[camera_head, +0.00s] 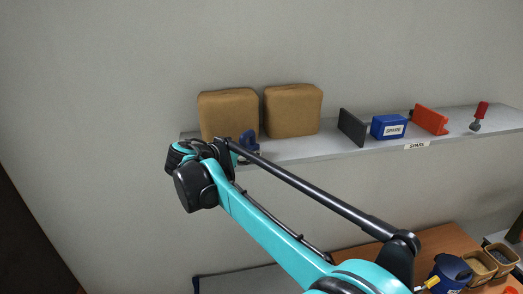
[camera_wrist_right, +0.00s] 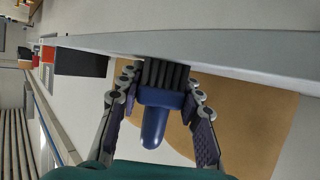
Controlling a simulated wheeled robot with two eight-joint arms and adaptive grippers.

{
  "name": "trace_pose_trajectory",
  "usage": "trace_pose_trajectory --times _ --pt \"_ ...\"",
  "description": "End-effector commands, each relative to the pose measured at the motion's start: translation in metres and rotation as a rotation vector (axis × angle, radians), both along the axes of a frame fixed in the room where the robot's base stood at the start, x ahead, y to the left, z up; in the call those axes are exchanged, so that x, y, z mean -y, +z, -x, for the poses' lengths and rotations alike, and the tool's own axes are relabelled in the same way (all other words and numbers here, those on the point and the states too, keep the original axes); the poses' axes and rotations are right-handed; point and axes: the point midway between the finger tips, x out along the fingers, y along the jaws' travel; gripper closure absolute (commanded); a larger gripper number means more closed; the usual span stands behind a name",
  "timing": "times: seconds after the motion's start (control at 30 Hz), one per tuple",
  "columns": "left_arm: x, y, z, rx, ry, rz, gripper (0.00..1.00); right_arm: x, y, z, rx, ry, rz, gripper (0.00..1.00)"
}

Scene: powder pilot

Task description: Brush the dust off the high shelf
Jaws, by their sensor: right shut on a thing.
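The grey high shelf (camera_head: 310,147) runs along the wall in the head view, and its edge (camera_wrist_right: 215,48) crosses the wrist view. My right arm reaches to the shelf's left end, where the right gripper (camera_head: 243,150) is partly hidden by the arm. In the right wrist view the right gripper (camera_wrist_right: 163,95) is shut on a blue brush (camera_wrist_right: 154,122) with dark bristles. The bristles are close to the shelf edge; I cannot tell whether they touch it. No dust can be made out. My left gripper is not in view.
Two brown blocks (camera_head: 228,112) (camera_head: 292,110) stand on the shelf by the gripper. To the right are a dark plate (camera_head: 352,127), a blue box (camera_head: 388,127), an orange piece (camera_head: 430,120) and a red-handled tool (camera_head: 480,114). A wooden table (camera_head: 432,240) with containers is below.

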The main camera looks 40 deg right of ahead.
Motion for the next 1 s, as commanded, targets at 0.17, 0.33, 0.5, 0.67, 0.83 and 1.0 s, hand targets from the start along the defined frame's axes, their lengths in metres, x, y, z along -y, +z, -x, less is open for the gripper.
trace_pose_trajectory --times 0.17,0.33,0.5,0.67,0.83,1.0 --pt "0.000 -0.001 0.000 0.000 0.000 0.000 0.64 -0.011 -0.001 -0.006 -0.001 0.001 0.000 1.00" --pt "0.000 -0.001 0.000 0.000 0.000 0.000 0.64 -0.015 -0.002 -0.008 -0.001 0.001 -0.001 1.00" --pt "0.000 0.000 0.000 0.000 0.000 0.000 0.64 -0.023 -0.001 -0.013 -0.001 0.001 -0.002 1.00" --pt "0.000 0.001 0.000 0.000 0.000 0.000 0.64 -0.033 0.000 -0.019 0.000 0.002 -0.001 1.00" --pt "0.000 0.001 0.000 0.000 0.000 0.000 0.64 -0.041 0.001 -0.023 -0.001 0.000 -0.001 1.00" --pt "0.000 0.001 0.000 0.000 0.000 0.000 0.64 -0.042 0.001 -0.023 -0.001 0.000 0.000 1.00"
